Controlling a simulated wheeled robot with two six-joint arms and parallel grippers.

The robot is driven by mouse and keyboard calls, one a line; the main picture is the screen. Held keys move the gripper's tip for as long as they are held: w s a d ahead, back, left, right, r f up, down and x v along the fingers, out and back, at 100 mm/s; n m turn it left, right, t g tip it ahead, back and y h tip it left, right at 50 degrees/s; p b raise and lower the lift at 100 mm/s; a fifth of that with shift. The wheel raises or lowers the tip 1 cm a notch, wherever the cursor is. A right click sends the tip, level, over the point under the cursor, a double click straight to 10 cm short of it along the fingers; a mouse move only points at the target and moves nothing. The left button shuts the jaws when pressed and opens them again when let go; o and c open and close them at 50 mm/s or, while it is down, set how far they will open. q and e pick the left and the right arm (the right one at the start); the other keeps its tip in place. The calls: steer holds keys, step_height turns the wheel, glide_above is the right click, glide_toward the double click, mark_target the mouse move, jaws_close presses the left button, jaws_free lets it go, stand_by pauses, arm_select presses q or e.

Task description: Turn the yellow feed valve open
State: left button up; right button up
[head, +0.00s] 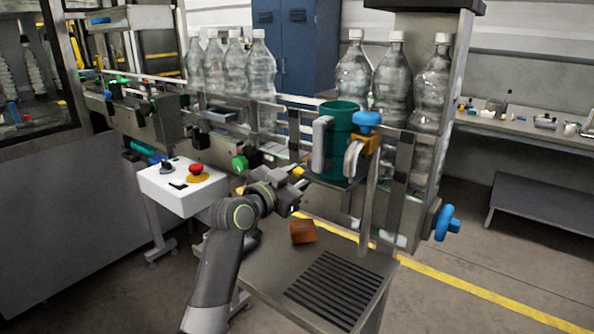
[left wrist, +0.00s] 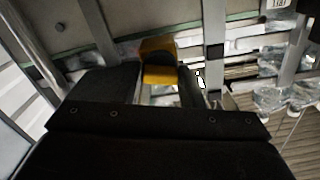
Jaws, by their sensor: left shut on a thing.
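The yellow feed valve (left wrist: 158,60) shows in the left wrist view as a yellow handle between the two dark fingers of my left gripper (left wrist: 152,84). The fingers are shut on it. In the head view my left gripper (head: 294,184) reaches up to the machine's front side, below the bottle conveyor. Only a small yellow patch of the valve (head: 298,170) shows there, at the fingertips. The rest of the valve is hidden by the gripper, so I cannot tell its turn angle. My right gripper is not in view.
Clear bottles (head: 262,75) stand on the conveyor behind rails. A green cylinder (head: 339,140) and a blue knob (head: 367,118) are to the right. A white control box (head: 165,199) with a red button is at left. A brown block (head: 303,231) lies on the lower table.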

arm_select(q)
steer(key=shift+n+p, duration=0.4)
steer(key=shift+n, duration=0.5)
steer(key=shift+f, duration=0.1)
steer(key=o, duration=1)
steer(key=b+v, duration=0.2)
steer(key=v, duration=1.5)
steer(key=shift+s+a, duration=0.15)
